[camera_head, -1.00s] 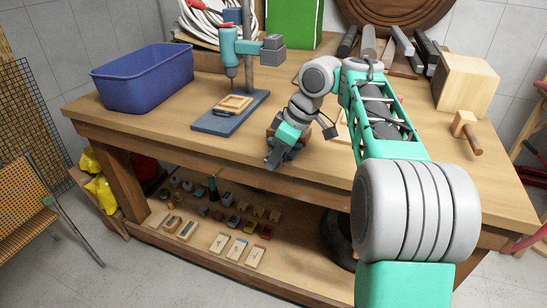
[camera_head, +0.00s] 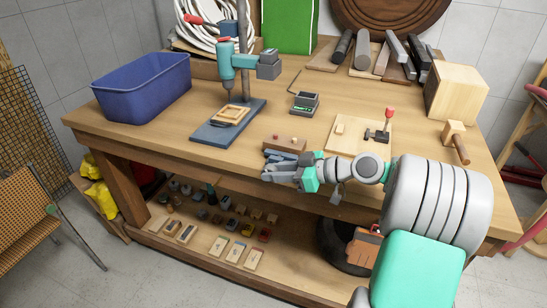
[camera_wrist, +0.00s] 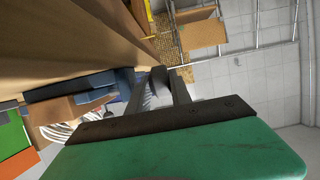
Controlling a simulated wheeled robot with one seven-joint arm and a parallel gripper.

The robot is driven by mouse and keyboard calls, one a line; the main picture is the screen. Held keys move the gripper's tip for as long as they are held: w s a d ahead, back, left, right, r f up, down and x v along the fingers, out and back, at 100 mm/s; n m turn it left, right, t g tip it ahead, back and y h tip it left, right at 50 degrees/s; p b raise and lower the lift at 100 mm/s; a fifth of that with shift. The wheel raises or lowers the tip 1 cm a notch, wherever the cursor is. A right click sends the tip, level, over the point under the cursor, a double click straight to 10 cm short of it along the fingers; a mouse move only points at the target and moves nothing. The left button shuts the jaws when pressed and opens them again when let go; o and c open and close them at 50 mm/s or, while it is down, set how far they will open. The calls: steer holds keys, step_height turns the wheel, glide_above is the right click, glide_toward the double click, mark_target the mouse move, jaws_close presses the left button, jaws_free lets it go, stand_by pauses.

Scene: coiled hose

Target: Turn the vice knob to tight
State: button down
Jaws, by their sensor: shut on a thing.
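The vice (camera_head: 277,154) is a small blue-grey fixture at the front edge of the workbench, partly covered by my gripper in the head view. My gripper (camera_head: 266,176) lies roughly level in front of that edge, reaching in from the right. Its two fingers are shut on a small dark piece, which appears to be the vice knob (camera_wrist: 158,75), between the fingertips in the wrist view. The fingers hide much of the knob, and I cannot tell its turn angle or any tight mark.
The workbench (camera_head: 330,80) holds a blue bin (camera_head: 143,90), a drill press (camera_head: 226,62), a black device (camera_head: 304,104), a wooden board with a red-handled clamp (camera_head: 387,117), and a mallet (camera_head: 456,138). A lower shelf (camera_head: 300,262) holds several small items.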

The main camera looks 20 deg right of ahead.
steer(key=p, duration=0.4)
steer(key=shift+r+t+y+p, duration=0.3)
steer(key=shift+y+p, duration=0.05)
steer(key=shift+y, duration=0.05)
steer(key=shift+f+p, duration=0.2)
steer(key=shift+p, duration=0.55)
steer(key=shift+f+y, duration=0.25)
steer(key=shift+y, duration=0.05)
steer(key=c, duration=1.5)
jaws_free()
steer(key=shift+w, duration=0.1)
steer(key=shift+o, duration=0.2)
